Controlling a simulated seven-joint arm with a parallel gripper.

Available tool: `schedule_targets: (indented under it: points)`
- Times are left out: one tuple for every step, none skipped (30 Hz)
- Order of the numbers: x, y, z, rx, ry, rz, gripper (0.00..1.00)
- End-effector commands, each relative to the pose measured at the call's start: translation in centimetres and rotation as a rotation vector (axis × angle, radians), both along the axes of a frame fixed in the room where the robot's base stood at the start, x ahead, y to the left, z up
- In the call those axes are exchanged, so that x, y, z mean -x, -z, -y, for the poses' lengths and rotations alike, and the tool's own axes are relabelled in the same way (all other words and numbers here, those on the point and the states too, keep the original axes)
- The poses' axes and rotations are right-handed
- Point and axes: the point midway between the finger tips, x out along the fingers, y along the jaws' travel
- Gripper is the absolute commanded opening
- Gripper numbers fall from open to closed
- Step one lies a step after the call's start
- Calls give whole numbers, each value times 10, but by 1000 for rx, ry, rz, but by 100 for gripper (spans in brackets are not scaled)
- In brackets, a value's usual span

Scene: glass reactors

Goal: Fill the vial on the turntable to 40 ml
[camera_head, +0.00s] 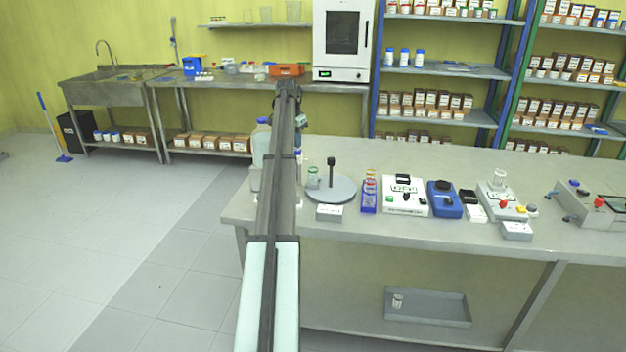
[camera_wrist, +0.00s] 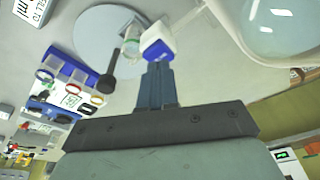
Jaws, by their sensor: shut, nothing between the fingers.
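The turntable (camera_head: 340,188) is a grey disc with a black upright post (camera_head: 331,166) on the workbench. The small clear vial (camera_head: 313,178) stands on its left part. In the wrist view, the turntable (camera_wrist: 88,30), the vial (camera_wrist: 131,40) and the post (camera_wrist: 107,77) show at upper left. My gripper (camera_wrist: 157,68) is shut and empty. Its tips are just below a white-and-blue piece (camera_wrist: 157,40) beside the vial; I cannot tell whether they touch it. A large clear glass vessel (camera_wrist: 272,25) is at upper right. The vial's fill level is not readable.
Right of the turntable are a blue rack (camera_head: 369,195), a white device (camera_head: 405,196), a blue device (camera_head: 444,200) and a small balance-like device (camera_head: 501,205). A white label box (camera_head: 329,213) stands in front of the turntable. My arm hides part of the bench's left end.

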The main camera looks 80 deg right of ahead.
Motion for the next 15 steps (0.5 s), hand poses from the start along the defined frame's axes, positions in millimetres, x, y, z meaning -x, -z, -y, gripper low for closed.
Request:
schedule_targets:
  points:
    - [0,-3,0,0,0,0,0]
    - [0,-5,0,0,0,0,0]
    - [0,-5,0,0,0,0,0]
    - [0,-6,0,0,0,0,0]
    - [0,-7,0,0,0,0,0]
    - [0,-9,0,0,0,0,0]
    - [0,-11,0,0,0,0,0]
    - [0,-13,0,0,0,0,0]
    - [0,-16,0,0,0,0,0]
    - [0,-18,0,0,0,0,0]
    - [0,-21,0,0,0,0,0]
    - [0,-24,0,0,0,0,0]
    - [0,-26,1,0,0,0,0]
    - [0,-29,1,0,0,0,0]
    - [0,-32,1,1,0,-1,0]
